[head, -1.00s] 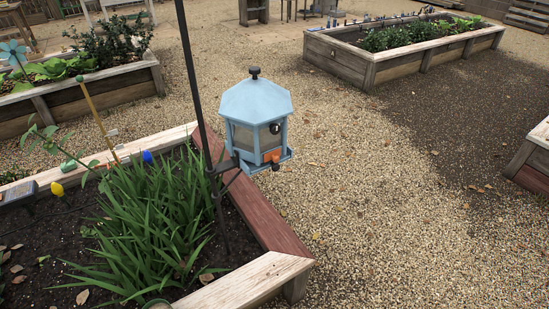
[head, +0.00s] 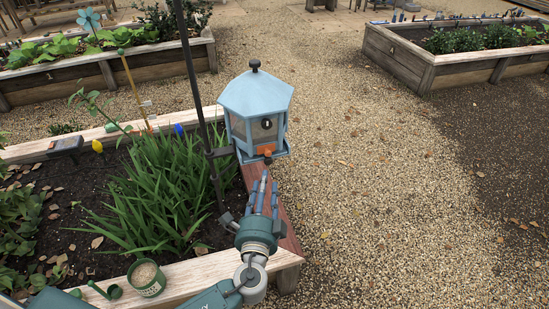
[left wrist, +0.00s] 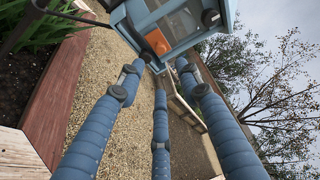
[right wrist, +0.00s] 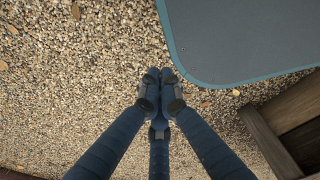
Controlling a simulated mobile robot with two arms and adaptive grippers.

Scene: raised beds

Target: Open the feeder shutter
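The light blue hexagonal feeder (head: 256,101) hangs on a dark pole (head: 196,95). Its small orange shutter (head: 264,150) sits low on the front side. In the left wrist view the orange shutter (left wrist: 157,41) is just beyond my fingertips. My left gripper (head: 263,182) is just below the feeder, pointing up at it. Its three blue fingers (left wrist: 160,72) are spread and empty; I cannot tell whether any touches the feeder. My right gripper (right wrist: 159,80) is outside the head view. Its fingertips are drawn together over gravel with nothing between them.
The near raised bed, with a wooden rim (head: 200,268), holds grassy plants (head: 165,190) beside the pole. Other raised beds (head: 455,68) stand farther back. Open gravel (head: 400,190) lies to the right.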

